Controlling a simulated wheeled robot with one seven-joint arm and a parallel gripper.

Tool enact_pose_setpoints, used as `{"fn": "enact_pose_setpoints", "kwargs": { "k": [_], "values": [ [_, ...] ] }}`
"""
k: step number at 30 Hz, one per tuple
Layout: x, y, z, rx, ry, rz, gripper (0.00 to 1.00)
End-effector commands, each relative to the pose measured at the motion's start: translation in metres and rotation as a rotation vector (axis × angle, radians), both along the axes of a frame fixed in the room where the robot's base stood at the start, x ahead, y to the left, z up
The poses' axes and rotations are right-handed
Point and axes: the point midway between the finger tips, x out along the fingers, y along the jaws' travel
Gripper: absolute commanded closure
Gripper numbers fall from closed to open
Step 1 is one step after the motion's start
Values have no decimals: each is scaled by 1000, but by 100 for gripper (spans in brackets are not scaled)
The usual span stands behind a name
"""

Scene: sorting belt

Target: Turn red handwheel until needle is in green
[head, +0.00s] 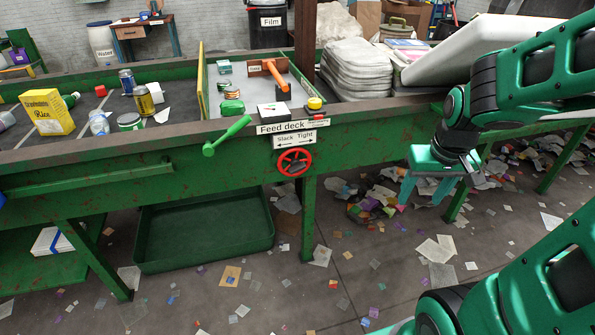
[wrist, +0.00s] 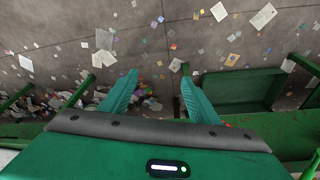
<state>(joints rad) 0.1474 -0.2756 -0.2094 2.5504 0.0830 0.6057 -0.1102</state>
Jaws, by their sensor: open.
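The red handwheel (head: 294,161) is mounted on the front of the green belt frame, under a white sign reading "Slack Tight" (head: 295,139) with arrows. My gripper (head: 424,192) is in front of the frame, to the right of the handwheel and lower in the head view, apart from it. Its two teal fingers are spread and empty, pointing down. In the wrist view my gripper (wrist: 159,82) shows open over the floor. A small red bit at the right finger's base may be the wheel; I cannot tell. I cannot make out a needle or green zone.
A green lever (head: 227,136) sticks out left of the handwheel. The feed deck above holds an orange-handled tool (head: 275,75) and a yellow button (head: 314,103). A green tub (head: 205,232) stands below. Scraps litter the floor.

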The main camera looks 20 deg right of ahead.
Motion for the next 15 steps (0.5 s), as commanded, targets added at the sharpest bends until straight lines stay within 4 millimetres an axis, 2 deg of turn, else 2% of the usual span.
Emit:
{"fn": "enact_pose_setpoints", "kwargs": {
  "k": [1,6,12,15],
  "values": [
    [25,3,-11,-19,-31,51,44],
    [106,18,-39,-81,-189,212,44],
    [188,51,-70,-138,-384,370,44],
    [222,71,-85,-161,-484,435,44]
  ]
}}
